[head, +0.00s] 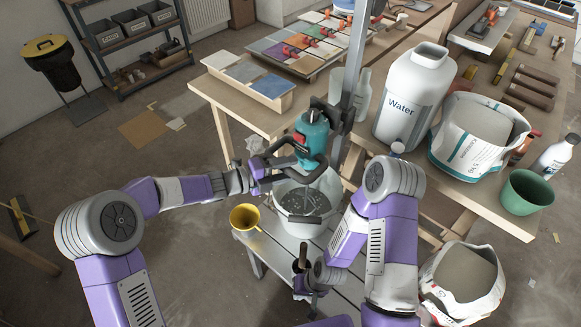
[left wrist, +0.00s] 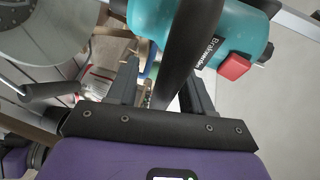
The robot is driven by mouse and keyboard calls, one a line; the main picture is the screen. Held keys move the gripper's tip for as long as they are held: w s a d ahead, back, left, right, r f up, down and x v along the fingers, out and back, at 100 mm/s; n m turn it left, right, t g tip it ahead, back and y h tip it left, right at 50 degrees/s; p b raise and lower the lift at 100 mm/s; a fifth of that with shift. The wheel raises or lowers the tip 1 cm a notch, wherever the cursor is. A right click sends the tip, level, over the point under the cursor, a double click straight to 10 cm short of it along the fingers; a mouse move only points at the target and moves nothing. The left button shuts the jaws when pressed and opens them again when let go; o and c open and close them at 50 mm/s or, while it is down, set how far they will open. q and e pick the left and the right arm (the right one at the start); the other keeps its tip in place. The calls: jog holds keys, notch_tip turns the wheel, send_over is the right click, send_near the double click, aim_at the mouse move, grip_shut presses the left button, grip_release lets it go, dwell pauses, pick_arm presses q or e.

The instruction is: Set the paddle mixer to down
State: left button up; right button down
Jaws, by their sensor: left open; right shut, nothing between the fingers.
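The paddle mixer has a teal body (head: 312,135) and a black looped handle (head: 290,158), and hangs from an upright grey post (head: 345,105). Its shaft points down into a pale bucket (head: 279,192) of grey mix; I cannot tell how deep the paddle sits. My left gripper (head: 257,180) is at the left part of the handle. In the left wrist view the open fingers (left wrist: 160,95) stand on either side of the black handle bar (left wrist: 187,65), and the teal body (left wrist: 245,35) with a red switch is just beyond. My right gripper (head: 303,280) is shut and empty, low in front of the bucket.
The bucket stands on a slatted bench (head: 340,262) with a yellow cup (head: 245,217) at its left. A white Water jug (head: 412,98), an open bag (head: 475,133) and a green cup (head: 527,191) stand on the right table. Another open bag (head: 463,280) is at lower right.

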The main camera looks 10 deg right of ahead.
pick_arm(q)
jog(key=p+v, duration=0.1)
jog(key=v, duration=0.5)
jog(key=shift+a, duration=0.15)
jog(key=s+a+f+n+t+y+p, duration=0.1)
jog(key=a+f+n+t+y, duration=0.2)
jog(key=f+n, duration=0.6)
jog(key=s+a+f+n+y+p, duration=0.1)
jog(key=s+a+f+n+y, duration=0.15)
jog(key=a+f+n, duration=0.6)
jog(key=s+a+f+n+g+y, duration=0.1)
jog(key=s+f+n+g+y, duration=0.1)
jog(key=s+n, duration=0.4)
jog(key=s+a+f+n+g+y+p, duration=0.1)
jog(key=s+f+n+g, duration=0.1)
jog(key=s+f+n, duration=0.2)
jog(key=s+a+f+n+g+y, duration=0.1)
jog(key=s+f+n+g+y, duration=0.1)
jog(key=s+n, duration=0.6)
jog(key=shift+s+a+f+y, duration=0.25)
jog(key=shift+s+f+y, duration=0.1)
jog(key=shift+s+f, duration=0.6)
jog(key=shift+s+r, duration=0.1)
jog(key=shift+r, duration=0.05)
